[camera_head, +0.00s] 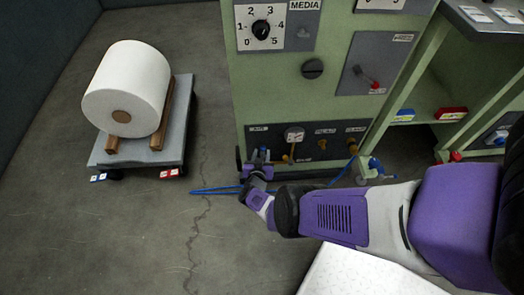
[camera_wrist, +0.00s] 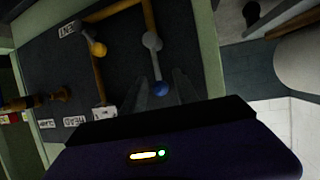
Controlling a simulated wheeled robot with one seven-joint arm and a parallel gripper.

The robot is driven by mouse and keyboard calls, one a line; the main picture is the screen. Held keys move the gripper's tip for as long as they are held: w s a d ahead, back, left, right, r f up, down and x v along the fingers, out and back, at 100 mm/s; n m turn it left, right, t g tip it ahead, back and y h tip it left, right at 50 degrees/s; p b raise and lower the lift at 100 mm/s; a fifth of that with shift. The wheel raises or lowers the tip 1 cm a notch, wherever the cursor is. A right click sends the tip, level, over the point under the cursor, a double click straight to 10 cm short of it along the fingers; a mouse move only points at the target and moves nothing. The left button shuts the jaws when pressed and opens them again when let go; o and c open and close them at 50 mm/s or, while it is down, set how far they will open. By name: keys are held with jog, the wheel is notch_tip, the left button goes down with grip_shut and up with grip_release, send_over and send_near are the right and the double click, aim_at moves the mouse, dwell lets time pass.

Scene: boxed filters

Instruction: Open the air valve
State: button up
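The air valve lever (camera_wrist: 154,62) shows in the wrist view as a grey arm with a blue ball end (camera_wrist: 161,89), on a brass pipe (camera_wrist: 150,14) in front of a dark panel. My gripper (camera_wrist: 159,76) is open, with one dark finger on each side of the lever's blue end. Contact cannot be told in this dim view. In the head view my gripper (camera_head: 256,166) is at the lower left of the dark panel (camera_head: 338,145), below its left label, and covers most of the valve.
A yellow knob (camera_wrist: 98,48) sits nearby on the piping. A gauge (camera_head: 294,135) and a red-tipped lever (camera_head: 375,86) are on the green machine (camera_head: 262,85). A blue hose (camera_head: 215,190) lies below. A cart (camera_head: 150,158) carrying a white roll (camera_head: 128,85) stands left.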

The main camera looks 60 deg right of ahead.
jog(key=p+v, duration=0.3)
jog(key=v, duration=0.3)
jog(key=shift+p, duration=0.3)
jog(key=shift+r, duration=0.15)
